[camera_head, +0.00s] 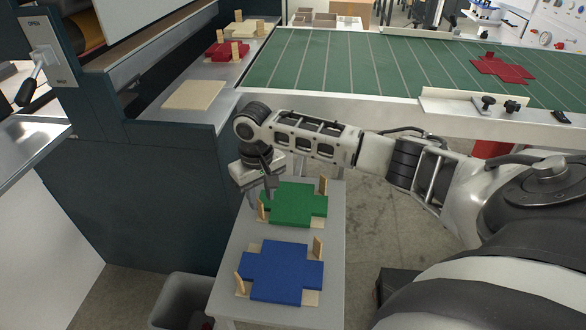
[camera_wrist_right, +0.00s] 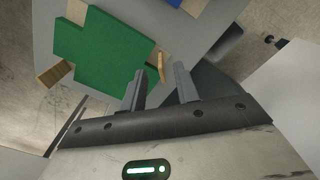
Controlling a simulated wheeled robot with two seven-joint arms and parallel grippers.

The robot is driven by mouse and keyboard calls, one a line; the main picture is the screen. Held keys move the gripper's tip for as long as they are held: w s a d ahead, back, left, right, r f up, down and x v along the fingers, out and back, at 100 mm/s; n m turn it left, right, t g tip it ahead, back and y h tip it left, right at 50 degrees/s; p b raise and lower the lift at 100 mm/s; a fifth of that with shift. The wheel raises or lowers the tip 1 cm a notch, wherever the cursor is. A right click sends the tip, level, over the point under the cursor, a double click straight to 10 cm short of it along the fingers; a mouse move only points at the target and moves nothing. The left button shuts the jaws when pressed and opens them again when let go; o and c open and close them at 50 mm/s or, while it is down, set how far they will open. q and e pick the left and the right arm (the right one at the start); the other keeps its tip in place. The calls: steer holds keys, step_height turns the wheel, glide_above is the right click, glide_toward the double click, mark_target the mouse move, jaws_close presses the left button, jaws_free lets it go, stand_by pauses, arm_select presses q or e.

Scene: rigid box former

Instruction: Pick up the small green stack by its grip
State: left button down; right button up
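The green cross-shaped stack (camera_head: 297,206) lies on a pale board on a narrow grey table. Upright wooden grips stand at its corners, one at the left (camera_head: 262,213) and one at the back right (camera_head: 323,185). In the right wrist view the green stack (camera_wrist_right: 105,50) is at the upper left, with one wooden grip (camera_wrist_right: 161,66) just beyond the fingertips. My right gripper (camera_wrist_right: 160,75) is open and empty, its fingers apart close to that grip. In the head view my right gripper (camera_head: 258,190) hangs at the stack's left back corner. My left gripper is not in view.
A blue stack (camera_head: 282,272) with wooden grips lies in front on the narrow table (camera_head: 225,290). A dark machine (camera_head: 150,190) stands to the left, with a red stack (camera_head: 228,51) on its ledge. A green conveyor (camera_head: 345,65) with a red sheet (camera_head: 502,68) is behind.

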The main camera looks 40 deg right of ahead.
mark_target(262, 203)
step_height(262, 203, down, 4)
steer(key=shift+s+f, duration=0.1)
steer(key=shift+s, duration=0.05)
jaws_close()
steer(key=shift+r, duration=0.2)
